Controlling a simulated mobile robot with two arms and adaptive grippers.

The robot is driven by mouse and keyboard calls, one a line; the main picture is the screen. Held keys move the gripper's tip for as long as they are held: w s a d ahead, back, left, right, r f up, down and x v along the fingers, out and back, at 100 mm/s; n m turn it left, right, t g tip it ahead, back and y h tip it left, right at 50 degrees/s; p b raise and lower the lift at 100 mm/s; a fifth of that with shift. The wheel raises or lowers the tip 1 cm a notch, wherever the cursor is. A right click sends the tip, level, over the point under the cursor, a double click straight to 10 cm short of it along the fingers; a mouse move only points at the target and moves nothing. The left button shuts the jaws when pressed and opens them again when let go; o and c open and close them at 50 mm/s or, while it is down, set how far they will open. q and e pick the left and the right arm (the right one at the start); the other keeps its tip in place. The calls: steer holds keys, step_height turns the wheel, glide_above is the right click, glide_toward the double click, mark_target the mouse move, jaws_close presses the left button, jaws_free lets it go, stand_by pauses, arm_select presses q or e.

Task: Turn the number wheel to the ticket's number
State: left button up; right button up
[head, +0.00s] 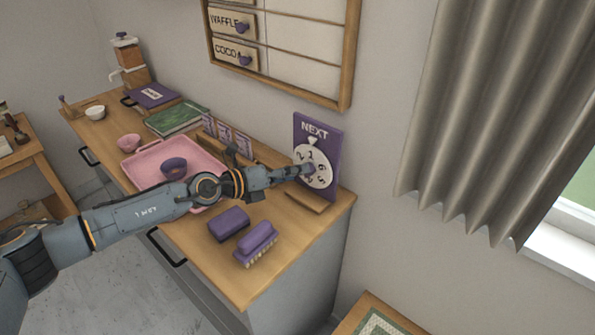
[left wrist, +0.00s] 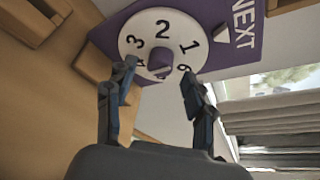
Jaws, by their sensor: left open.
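The purple NEXT board (head: 301,126) stands upright at the right end of the counter, against the wall. Its white number wheel (head: 328,182) has a white pointer (head: 311,141) above it, and the 1 is nearest the pointer. In the left wrist view the wheel (left wrist: 133,44) shows 3, 2, 1 and 6, with 4 partly hidden. A purple knob (left wrist: 160,60) is at the wheel's centre. My left gripper (left wrist: 158,72) is open, one finger on each side of the knob in that view; contact cannot be told. I cannot make out a ticket's number. My right gripper is not in view.
Small purple-and-white cards (head: 225,132) stand behind a pink tray (head: 143,178) with a purple bowl (head: 173,168). A purple block (head: 229,223) and a purple brush (head: 256,243) lie near the counter's front. A wooden menu board (head: 345,60) hangs above.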

arm_select(q)
steer(key=shift+x, duration=0.9)
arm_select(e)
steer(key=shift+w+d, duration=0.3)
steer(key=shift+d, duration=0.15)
arm_select(q)
steer(key=shift+c, duration=0.2)
jaws_close()
steer(key=m+y+p, duration=0.1)
steer(key=m+p, duration=0.1)
steer(key=p, duration=0.7)
steer(key=m+t+y+p, duration=0.1)
steer(key=m+y+p, duration=0.1)
steer(key=p, duration=0.8)
steer(key=shift+s+d+r+m+p, duration=0.2)
steer(key=shift+d+m+p, duration=0.1)
steer(key=shift+m, duration=0.2)
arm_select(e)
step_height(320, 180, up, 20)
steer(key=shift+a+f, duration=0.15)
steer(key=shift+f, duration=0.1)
arm_select(q)
steer(key=shift+f, duration=0.1)
